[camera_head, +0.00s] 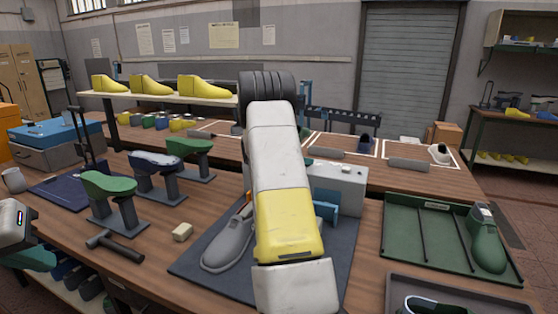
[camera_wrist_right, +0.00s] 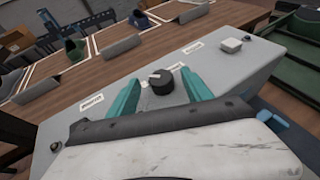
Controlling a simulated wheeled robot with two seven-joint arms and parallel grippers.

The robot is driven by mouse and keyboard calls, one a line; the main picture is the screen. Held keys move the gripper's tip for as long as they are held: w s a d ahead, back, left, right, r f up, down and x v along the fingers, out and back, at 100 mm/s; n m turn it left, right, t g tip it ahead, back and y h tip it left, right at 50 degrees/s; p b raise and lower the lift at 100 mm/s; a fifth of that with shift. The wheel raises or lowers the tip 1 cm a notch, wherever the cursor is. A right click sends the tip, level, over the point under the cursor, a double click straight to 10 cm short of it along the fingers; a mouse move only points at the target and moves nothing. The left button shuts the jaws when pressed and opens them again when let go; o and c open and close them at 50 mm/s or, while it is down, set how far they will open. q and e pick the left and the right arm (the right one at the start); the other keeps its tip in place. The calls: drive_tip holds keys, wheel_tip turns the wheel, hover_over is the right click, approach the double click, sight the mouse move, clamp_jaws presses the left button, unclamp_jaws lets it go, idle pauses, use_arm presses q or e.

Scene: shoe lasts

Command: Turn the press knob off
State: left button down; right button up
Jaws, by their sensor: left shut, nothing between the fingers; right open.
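The press is a grey box (camera_head: 342,185) on the bench, partly hidden behind my right arm in the head view. In the right wrist view its grey panel (camera_wrist_right: 75,122) carries a round black knob (camera_wrist_right: 161,83) with a white mark on its left side. My right gripper (camera_wrist_right: 160,90) is open, its teal fingers on either side of the knob; I cannot tell whether they touch it. The head view hides this gripper and the knob behind the arm. My left gripper (camera_head: 40,260) is shut and empty at the left edge, away from the press.
A grey shoe (camera_head: 228,243) lies on the dark mat (camera_head: 195,262). Green shoe-last stands (camera_head: 108,185), a hammer (camera_head: 112,244) and a cream block (camera_head: 182,232) are left; a green tray (camera_head: 408,252) is right.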

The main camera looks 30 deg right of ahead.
drive_tip(key=shift+x, duration=1.9)
clamp_jaws()
drive_tip(key=shift+n+t+y, duration=0.3)
drive_tip(key=shift+n+t, duration=0.4)
